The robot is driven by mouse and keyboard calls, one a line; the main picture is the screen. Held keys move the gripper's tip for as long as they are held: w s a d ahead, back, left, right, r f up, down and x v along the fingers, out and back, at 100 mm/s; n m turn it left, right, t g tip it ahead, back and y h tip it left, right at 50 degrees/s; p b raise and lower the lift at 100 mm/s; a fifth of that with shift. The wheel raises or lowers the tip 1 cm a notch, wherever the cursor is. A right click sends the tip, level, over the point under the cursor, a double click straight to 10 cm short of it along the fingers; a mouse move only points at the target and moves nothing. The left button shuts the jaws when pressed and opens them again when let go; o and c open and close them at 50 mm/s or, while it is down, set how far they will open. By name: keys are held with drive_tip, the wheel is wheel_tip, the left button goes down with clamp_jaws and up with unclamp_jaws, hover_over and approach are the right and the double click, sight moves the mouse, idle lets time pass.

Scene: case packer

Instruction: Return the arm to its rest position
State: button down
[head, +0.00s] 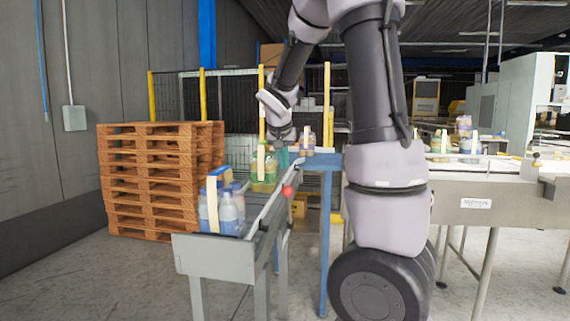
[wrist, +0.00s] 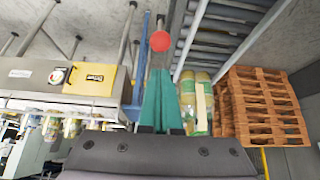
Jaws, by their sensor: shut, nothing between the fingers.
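My arm stands in the middle of the head view, bent over, with its forearm reaching down to the left. My gripper (head: 283,158) hangs above the far part of the grey conveyor (head: 207,257), close to a pack of green and yellow bottles (head: 263,173). In the wrist view, the green fingers of my gripper (wrist: 160,80) are together and hold nothing. In that view the bottle pack (wrist: 196,98) is beside the fingers, on their right. I cannot tell whether they touch.
A pack of white and blue bottles (head: 228,212) stands at the conveyor's near end. A red ball (head: 288,191) is on the conveyor's side. Stacked wooden pallets (head: 150,180) stand at left. A blue-legged table (head: 325,164) and a steel machine (head: 490,195) lie to the right.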

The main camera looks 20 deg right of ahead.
drive_tip(key=s+a+r+y, duration=0.2)
drive_tip(key=s+a, duration=0.1)
drive_tip(key=s, duration=0.6)
drive_tip(key=s+a+r+n+t+y, duration=0.1)
drive_tip(key=s+a, duration=0.3)
drive_tip(key=s, duration=0.4)
drive_tip(key=s+a+r+n+y, duration=0.1)
drive_tip(key=s+a+r+y, duration=0.1)
drive_tip(key=s, duration=0.7)
wheel_tip(320, 180, up, 2)
drive_tip(key=shift+s+a+t+y, duration=0.3)
drive_tip(key=shift+s+a, duration=0.05)
drive_tip(key=shift+a, duration=0.5)
drive_tip(key=shift+n, duration=0.3)
